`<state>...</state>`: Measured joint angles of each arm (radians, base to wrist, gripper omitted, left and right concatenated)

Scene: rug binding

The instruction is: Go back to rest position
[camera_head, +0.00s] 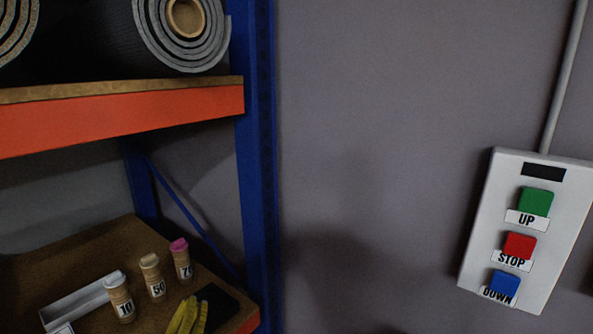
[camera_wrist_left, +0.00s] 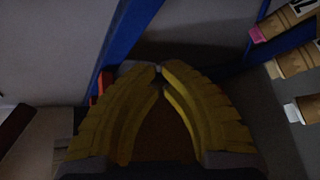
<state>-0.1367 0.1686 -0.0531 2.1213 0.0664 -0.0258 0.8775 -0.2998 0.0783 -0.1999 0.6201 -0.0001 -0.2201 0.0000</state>
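My left gripper (camera_head: 188,316) shows at the bottom of the head view, its yellow fingers over or in front of the lower shelf, close to the labelled cork-coloured containers. In the left wrist view its two ribbed yellow fingers (camera_wrist_left: 159,70) curve together and meet at or very near the tips. I see nothing held between them. My right gripper is not in view.
A blue-posted rack (camera_head: 258,170) stands left, with rolled rugs (camera_head: 150,40) on its orange-edged upper shelf (camera_head: 120,118). Labelled containers (camera_head: 152,277) and a white tray (camera_head: 75,305) sit below. A control box (camera_head: 515,175) with UP, STOP and DOWN buttons hangs right. Bare wall lies between.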

